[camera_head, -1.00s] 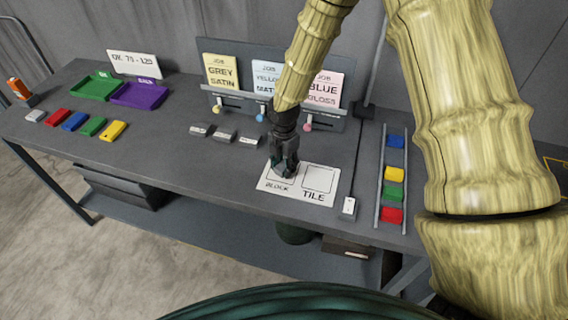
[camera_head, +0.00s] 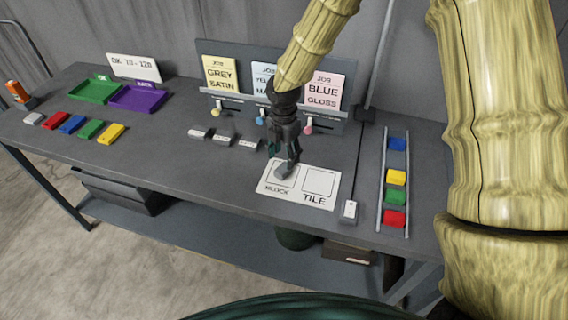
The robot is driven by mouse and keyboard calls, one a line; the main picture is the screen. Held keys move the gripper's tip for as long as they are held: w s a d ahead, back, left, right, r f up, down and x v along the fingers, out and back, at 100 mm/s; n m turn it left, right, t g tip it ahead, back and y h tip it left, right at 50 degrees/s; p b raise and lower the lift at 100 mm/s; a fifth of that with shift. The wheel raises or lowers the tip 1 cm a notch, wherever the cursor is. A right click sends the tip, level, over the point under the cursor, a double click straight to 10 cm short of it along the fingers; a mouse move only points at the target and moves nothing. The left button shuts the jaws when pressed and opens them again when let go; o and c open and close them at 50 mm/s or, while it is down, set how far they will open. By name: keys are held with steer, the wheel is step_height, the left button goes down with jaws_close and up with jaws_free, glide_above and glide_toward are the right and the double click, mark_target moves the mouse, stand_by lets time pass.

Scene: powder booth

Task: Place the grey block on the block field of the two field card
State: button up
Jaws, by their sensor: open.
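The white two field card (camera_head: 318,204) lies on the bench near its front edge. It has a BLOCK field on the left and a TILE field (camera_head: 319,182) on the right. A small grey block (camera_head: 284,172) sits in the BLOCK field, turned a little against its outline. My gripper (camera_head: 285,158) is open, pointing down just above and behind the block. Its fingertips partly overlap the block's far edge in the picture, so I cannot tell whether they still touch it. The TILE field is empty.
Small labelled blocks (camera_head: 222,137) stand left of my gripper. A job card rack (camera_head: 240,107) stands behind it. A white switch-like piece (camera_head: 349,210) and a rail with coloured blocks (camera_head: 396,177) are at right. Coloured blocks (camera_head: 72,124) and green and purple trays (camera_head: 137,98) are at left.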

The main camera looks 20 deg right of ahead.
mark_target(284, 167)
step_height(284, 167, up, 6)
steer(key=b, duration=0.1)
steer(key=shift+b, duration=0.35)
